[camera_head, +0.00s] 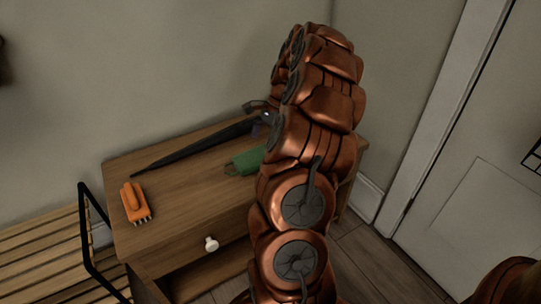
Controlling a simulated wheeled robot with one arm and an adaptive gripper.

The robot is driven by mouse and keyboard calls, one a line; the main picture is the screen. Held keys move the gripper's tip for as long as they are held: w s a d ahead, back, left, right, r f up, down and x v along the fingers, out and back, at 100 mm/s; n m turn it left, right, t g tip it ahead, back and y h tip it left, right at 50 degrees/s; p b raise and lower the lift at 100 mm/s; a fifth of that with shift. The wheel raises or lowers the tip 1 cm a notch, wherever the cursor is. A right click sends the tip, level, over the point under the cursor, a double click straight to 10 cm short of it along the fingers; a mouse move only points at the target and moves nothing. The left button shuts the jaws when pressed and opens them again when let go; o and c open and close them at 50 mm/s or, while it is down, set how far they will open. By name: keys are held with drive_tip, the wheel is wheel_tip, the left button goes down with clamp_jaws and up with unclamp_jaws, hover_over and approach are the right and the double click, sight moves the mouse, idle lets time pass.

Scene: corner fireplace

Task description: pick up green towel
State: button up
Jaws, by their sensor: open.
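The green towel (244,162) is a small folded green piece lying on the wooden table top. Its right end meets the edge of my copper arm in the picture, so part of it may be hidden. My arm arches up in front of the table's right side.
The small wooden table (190,205) has a drawer with a white knob (211,243). A long black umbrella-like object (195,147) lies behind the towel. An orange brush (135,202) lies at the left. A slatted bench (45,255) stands left; a door (480,180) is right.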

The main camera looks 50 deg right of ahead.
sight(260, 154)
drive_tip(key=b+x, duration=0.2)
drive_tip(key=x, duration=0.2)
drive_tip(key=shift+w+d+f, duration=0.1)
drive_tip(key=shift+w+f, duration=0.05)
drive_tip(key=shift+f, duration=0.15)
drive_tip(key=c, duration=1.2)
